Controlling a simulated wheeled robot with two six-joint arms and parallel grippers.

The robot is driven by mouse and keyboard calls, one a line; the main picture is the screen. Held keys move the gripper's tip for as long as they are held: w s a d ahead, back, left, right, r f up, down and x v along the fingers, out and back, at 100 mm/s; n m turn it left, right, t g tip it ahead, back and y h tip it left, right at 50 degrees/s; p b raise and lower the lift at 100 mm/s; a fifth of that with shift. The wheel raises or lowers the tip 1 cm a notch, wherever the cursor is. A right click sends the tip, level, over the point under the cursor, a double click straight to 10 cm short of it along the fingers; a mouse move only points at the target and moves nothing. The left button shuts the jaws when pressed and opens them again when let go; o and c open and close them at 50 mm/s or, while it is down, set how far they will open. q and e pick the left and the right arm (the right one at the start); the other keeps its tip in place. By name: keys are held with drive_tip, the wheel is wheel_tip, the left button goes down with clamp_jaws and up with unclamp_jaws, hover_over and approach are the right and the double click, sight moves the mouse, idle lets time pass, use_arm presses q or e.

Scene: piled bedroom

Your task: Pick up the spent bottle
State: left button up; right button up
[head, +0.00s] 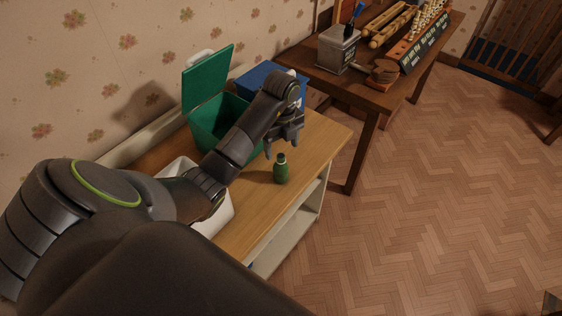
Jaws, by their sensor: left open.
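The spent bottle (281,170) is small and green with a dark neck. It stands upright near the front edge of a wooden-topped shelf unit (318,146). My left gripper (281,150) points down just above and behind the bottle, with its fingers apart. It holds nothing that I can see. I cannot tell whether a finger touches the bottle. My right gripper does not show.
A green bin (207,84) with its lid raised, a blue bin (258,77) and a white container (220,216) stand on the unit around my left arm. A dark table (345,88) with a grey box (338,50) adjoins at the back. The floor at right is clear.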

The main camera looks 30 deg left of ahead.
sight(281, 157)
use_arm(q)
wheel_tip(281, 157, down, 4)
drive_tip(key=b, duration=0.3)
drive_tip(key=shift+a+f, duration=0.1)
drive_tip(key=shift+f, duration=0.05)
drive_tip(key=shift+f+b, duration=0.55)
drive_tip(key=shift+b, duration=0.15)
drive_tip(key=shift+w+f+b, duration=0.1)
drive_tip(key=shift+f+b, duration=0.3)
drive_tip(key=shift+b, duration=0.05)
wheel_tip(281, 157, down, 3)
drive_tip(key=shift+w+a+r+p, duration=0.1)
drive_tip(key=shift+a+p, duration=0.05)
drive_tip(key=shift+p, duration=0.65)
drive_tip(key=shift+f, duration=0.25)
drive_tip(key=c, duration=1.1)
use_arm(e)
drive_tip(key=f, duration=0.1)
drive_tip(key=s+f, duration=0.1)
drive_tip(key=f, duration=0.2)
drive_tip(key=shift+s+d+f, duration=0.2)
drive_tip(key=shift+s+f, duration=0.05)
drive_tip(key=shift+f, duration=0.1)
